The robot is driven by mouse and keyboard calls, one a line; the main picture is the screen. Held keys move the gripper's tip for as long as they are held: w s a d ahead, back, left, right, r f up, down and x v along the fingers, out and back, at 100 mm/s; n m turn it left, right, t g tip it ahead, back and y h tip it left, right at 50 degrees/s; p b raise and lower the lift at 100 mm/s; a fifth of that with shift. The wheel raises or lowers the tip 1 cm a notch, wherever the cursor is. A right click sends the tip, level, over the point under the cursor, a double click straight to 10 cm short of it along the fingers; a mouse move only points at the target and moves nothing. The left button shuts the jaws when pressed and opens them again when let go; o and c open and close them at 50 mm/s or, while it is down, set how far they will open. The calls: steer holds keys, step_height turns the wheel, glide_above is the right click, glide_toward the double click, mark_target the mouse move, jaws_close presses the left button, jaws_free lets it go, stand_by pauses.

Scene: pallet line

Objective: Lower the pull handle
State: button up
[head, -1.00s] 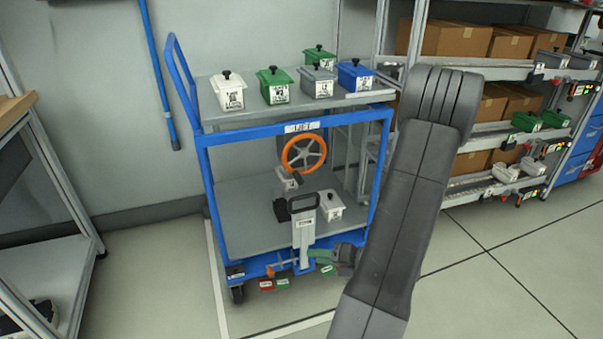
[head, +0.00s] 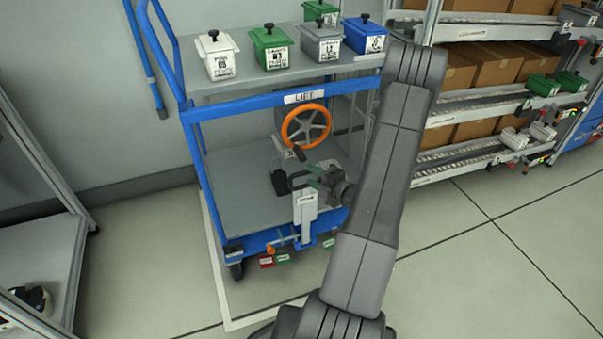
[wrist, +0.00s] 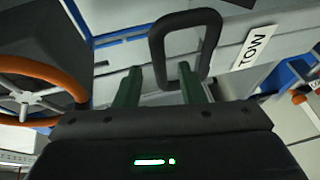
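The pull handle is a black loop (wrist: 213,35) on a light grey lever (head: 306,213) with a TOW label, at the front of the blue cart. The lever stands upright in the head view. My gripper (wrist: 160,70) has two green fingers, set apart. In the wrist view one side of the loop lies between the fingertips, and the right finger overlaps the loop's opening. I cannot tell whether they touch it. In the head view my gripper (head: 312,176) is at the lever's top and partly hides the loop.
The blue cart (head: 250,103) carries several lidded bins on its top shelf. An orange handwheel (head: 306,125) marked LIFT is just above my gripper. Red and green tags (head: 267,262) hang low at the cart's front. A flow rack (head: 470,100) stands right; the floor there is clear.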

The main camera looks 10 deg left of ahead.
steer(key=b+x, duration=0.1)
steer(key=x, duration=0.4)
steer(key=shift+w+a, duration=0.2)
steer(key=shift+a, duration=0.1)
jaws_close()
